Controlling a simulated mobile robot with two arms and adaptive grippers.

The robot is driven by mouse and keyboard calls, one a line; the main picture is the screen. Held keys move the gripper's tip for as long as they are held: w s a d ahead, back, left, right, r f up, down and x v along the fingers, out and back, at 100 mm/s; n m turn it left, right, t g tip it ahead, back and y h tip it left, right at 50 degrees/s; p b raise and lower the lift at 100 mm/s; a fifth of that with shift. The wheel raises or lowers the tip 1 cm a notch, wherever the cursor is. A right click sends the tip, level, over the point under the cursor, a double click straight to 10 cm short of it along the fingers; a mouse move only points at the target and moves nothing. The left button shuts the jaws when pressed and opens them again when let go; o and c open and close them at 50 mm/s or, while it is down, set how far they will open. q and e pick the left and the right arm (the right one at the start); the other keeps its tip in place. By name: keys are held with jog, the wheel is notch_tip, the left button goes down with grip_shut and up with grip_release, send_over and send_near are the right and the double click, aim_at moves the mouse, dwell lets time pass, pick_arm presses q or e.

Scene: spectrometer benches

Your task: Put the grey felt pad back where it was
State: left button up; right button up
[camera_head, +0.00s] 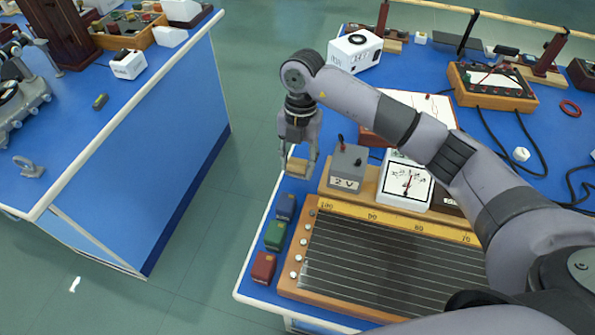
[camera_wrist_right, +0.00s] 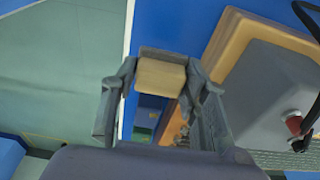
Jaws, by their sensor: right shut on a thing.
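My right gripper (camera_head: 298,160) is shut on a small block with a tan face and a grey strip along one side, which appears to be the grey felt pad (camera_wrist_right: 160,77). In the head view the pad (camera_head: 297,168) hangs between the fingertips, near the left edge of the right bench (camera_head: 259,243), just left of the grey 2 V box (camera_head: 346,165). In the right wrist view the fingers grip it from both sides, with the bench edge behind it. My left gripper is not in view.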

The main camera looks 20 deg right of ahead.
aim_at(297, 172)
jog(key=shift+f, duration=0.55)
notch_tip(297, 172, down, 3)
jog(key=shift+r, duration=0.2)
jog(key=shift+f, duration=0.65)
jog(key=o, duration=1.1)
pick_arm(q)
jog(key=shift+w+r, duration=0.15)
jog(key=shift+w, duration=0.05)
